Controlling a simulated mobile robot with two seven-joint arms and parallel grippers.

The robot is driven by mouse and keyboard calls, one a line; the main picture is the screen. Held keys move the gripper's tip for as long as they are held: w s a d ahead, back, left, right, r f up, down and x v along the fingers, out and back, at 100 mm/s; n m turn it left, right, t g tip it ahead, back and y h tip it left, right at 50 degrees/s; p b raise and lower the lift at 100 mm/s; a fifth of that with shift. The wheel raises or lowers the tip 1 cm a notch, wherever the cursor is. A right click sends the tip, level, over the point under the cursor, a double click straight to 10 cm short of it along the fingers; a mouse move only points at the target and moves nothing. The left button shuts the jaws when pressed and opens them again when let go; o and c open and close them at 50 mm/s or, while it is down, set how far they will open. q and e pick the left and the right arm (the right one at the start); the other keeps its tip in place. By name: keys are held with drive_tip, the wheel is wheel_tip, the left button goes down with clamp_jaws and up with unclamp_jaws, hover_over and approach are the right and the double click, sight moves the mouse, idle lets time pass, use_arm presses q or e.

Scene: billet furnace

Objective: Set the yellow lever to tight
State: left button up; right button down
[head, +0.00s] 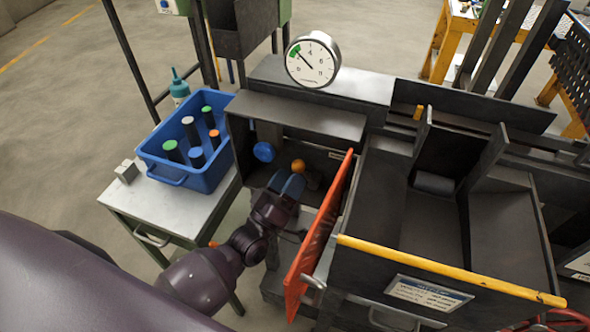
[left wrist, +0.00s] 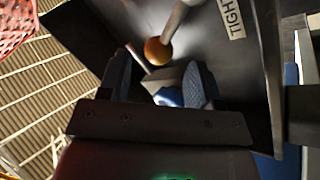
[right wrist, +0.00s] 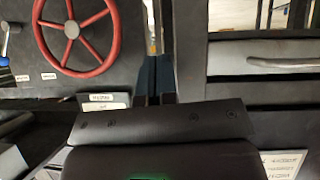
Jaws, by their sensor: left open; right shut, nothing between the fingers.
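In the left wrist view the lever's knob (left wrist: 157,51) and grey rod show just beyond my fingertips. A white label reading TIGHT (left wrist: 231,18) is on the panel to the right of the knob. My left gripper (head: 288,184) is in the cabinet opening, open, with its blue fingers (left wrist: 160,80) apart and the knob not clearly between them. My right gripper (right wrist: 156,80) is shut and empty; it is not seen in the head view.
A blue knob (head: 264,152) sits left of the lever. The orange door (head: 318,235) stands close to the right of my left gripper. A gauge (head: 313,60) is above. A red handwheel (right wrist: 72,30) is near my right gripper.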

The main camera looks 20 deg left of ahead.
use_arm(q)
drive_tip(key=v, duration=0.7)
drive_tip(key=shift+s, duration=0.25)
drive_tip(key=shift+f, duration=0.2)
wheel_tip(320, 180, down, 5)
drive_tip(key=d+m+g, duration=0.1)
drive_tip(key=m+g, duration=0.5)
drive_tip(key=m, duration=0.1)
drive_tip(key=s+a+f+g+y, duration=0.2)
drive_tip(key=s+a+f, duration=0.1)
drive_tip(key=s, duration=0.3)
drive_tip(key=s+a+f+g+y, duration=0.2)
drive_tip(key=s+a+f+g, duration=0.1)
drive_tip(key=s, duration=0.3)
drive_tip(key=shift+a+f+n+y, duration=0.3)
drive_tip(key=shift+a+n+y, duration=0.1)
drive_tip(key=shift+a, duration=0.35)
drive_tip(key=shift+s, duration=0.1)
